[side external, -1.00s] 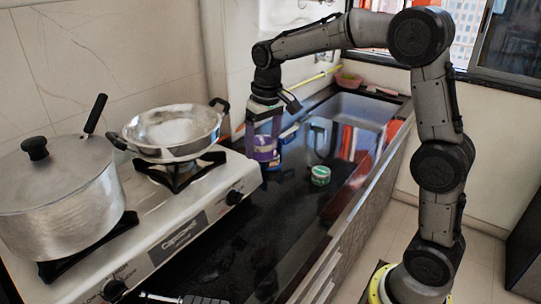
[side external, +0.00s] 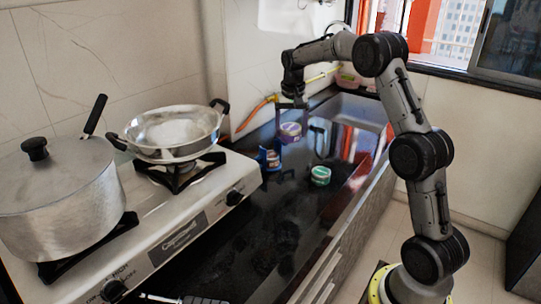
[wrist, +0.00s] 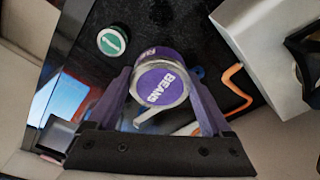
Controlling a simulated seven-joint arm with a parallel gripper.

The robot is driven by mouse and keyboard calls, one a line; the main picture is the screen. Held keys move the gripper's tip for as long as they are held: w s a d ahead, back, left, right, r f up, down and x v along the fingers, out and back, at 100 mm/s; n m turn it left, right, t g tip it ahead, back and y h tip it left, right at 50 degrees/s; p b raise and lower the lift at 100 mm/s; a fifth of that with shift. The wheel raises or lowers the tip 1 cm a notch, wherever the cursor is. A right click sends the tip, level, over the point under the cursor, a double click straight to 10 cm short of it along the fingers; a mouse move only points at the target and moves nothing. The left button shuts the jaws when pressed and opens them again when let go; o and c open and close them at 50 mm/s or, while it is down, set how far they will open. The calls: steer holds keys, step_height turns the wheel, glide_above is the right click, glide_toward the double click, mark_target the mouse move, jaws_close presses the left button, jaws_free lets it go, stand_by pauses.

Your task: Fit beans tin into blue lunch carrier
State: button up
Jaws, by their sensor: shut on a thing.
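The beans tin (wrist: 162,85) is purple with a pale rim and the word BEANS on its end. My gripper (wrist: 165,92) is shut on it, with one finger on each side. In the side view the tin (side external: 290,130) hangs in my gripper (side external: 291,120) over the back of the black counter. A blue object (side external: 270,158) with an orange and white patch stands by the stove's corner; I cannot tell if it is the lunch carrier. A small blue piece (wrist: 198,72) shows beside the tin in the wrist view; the tin may hide more.
A green tin (side external: 320,175) stands on the counter, right of the blue object. The stove (side external: 190,215) with a steel pan (side external: 175,130) and a large pot (side external: 62,195) fills the left. An orange curved thing (side external: 254,113) lies near the wall.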

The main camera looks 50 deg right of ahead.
steer(key=shift+w+d+f, duration=0.1)
steer(key=shift+w+f, duration=0.2)
steer(key=w+d+f, duration=0.4)
steer(key=w, duration=0.4)
glide_above(271, 155)
step_height(271, 155, down, 5)
steer(key=shift+a+f, duration=0.15)
steer(key=shift+f, duration=2.65)
steer(key=o, duration=1.4)
steer(key=shift+a, duration=0.1)
step_height(271, 155, up, 14)
steer(key=shift+s+a+f, duration=0.15)
steer(key=shift+s+a, duration=0.2)
steer(key=shift+a, duration=0.1)
